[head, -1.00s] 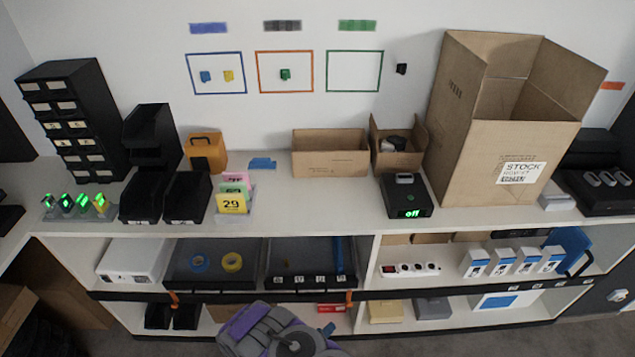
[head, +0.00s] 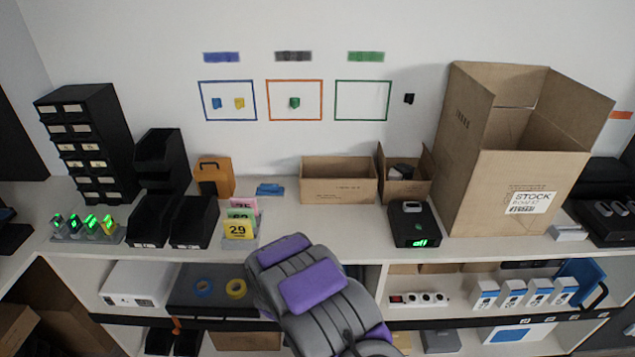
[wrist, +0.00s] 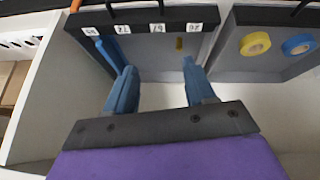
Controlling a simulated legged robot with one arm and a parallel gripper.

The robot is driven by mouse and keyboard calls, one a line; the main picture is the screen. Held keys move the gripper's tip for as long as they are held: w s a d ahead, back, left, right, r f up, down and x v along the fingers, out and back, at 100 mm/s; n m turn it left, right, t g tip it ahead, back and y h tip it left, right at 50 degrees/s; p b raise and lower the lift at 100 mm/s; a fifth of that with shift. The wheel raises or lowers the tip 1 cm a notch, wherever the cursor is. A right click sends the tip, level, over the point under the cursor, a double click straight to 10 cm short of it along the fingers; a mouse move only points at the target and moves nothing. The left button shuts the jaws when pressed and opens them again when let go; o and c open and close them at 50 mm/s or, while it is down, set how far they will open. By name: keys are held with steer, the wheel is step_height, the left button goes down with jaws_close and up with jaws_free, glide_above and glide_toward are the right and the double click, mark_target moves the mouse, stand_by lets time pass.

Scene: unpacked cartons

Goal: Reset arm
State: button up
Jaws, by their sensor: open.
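My gripper (wrist: 155,92) shows in the wrist view with its two blue fingers spread apart and nothing between them. It points at a grey tray (wrist: 160,50) with white number labels on its rim. A blue strip and a small yellowish piece are in that tray. In the head view my purple and grey arm rises in front of the shelf's middle; the gripper's fingers do not show there.
The worktop (head: 290,225) holds a large open carton (head: 520,170), two small cartons, a black device (head: 414,225) with a green display, and black bins (head: 195,222). A tray with yellow tape (wrist: 255,43) and blue tape is beside the numbered tray.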

steer(key=s+d+r+g+y, duration=0.25)
steer(key=s+r, duration=0.25)
steer(key=r, duration=0.7)
steer(key=s+d+r+g+y, duration=0.1)
steer(key=s+d+r, duration=0.3)
steer(key=r, duration=0.7)
steer(key=s+d+r+g+h, duration=0.1)
steer(key=s+d+r, duration=0.3)
steer(key=s, duration=0.6)
steer(key=s+d+r+m+g, duration=0.1)
steer(key=s+d+r, duration=0.4)
steer(key=s, duration=0.5)
steer(key=s+d+r+g+h, duration=0.1)
steer(key=s+d+r, duration=0.3)
steer(key=s, duration=0.6)
steer(key=shift+s+d+r+g+h, duration=0.15)
steer(key=shift+d+g+h, duration=0.2)
steer(key=shift+d+g, duration=0.4)
steer(key=shift+a, duration=0.1)
